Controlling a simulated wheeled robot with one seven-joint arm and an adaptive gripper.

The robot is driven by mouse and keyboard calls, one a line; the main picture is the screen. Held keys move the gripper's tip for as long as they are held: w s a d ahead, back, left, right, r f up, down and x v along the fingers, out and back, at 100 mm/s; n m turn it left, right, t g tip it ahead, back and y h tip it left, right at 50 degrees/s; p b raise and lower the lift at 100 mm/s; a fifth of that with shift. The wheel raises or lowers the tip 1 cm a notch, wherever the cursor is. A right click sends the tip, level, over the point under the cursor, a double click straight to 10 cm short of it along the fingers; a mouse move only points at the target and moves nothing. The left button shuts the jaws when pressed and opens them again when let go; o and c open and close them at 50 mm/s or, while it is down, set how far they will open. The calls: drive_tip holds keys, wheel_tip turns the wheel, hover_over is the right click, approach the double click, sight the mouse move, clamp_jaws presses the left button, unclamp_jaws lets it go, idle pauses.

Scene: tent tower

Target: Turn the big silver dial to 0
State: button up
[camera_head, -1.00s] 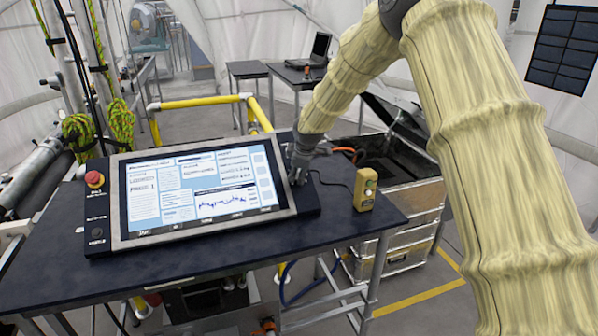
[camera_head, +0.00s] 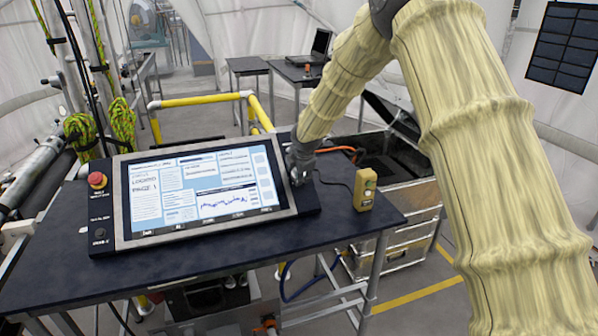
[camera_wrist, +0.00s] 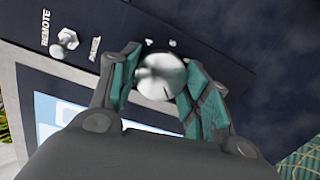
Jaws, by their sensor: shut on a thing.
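The big silver dial (camera_wrist: 160,76) shows in the wrist view as a round, shiny knob on the dark right-hand edge of the control panel. My gripper (camera_wrist: 163,82) is shut on it, with one teal-padded finger on each side. A short dark line shows on the dial's face near its lower right. In the head view my gripper (camera_head: 300,168) is at the right edge of the panel and hides the dial.
The screen (camera_head: 202,190) sits tilted on a dark table (camera_head: 345,235), with a red button (camera_head: 97,180) at its left. A yellow control box (camera_head: 365,190) stands to the right. A toggle switch (camera_wrist: 67,38) marked REMOTE and PANEL is near the dial. An open case (camera_head: 405,205) stands behind.

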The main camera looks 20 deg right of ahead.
idle(0.5)
drive_tip(key=o, duration=1)
drive_tip(key=shift+d, duration=0.1)
drive_tip(key=v, duration=1.2)
drive_tip(key=shift+s+f, duration=0.1)
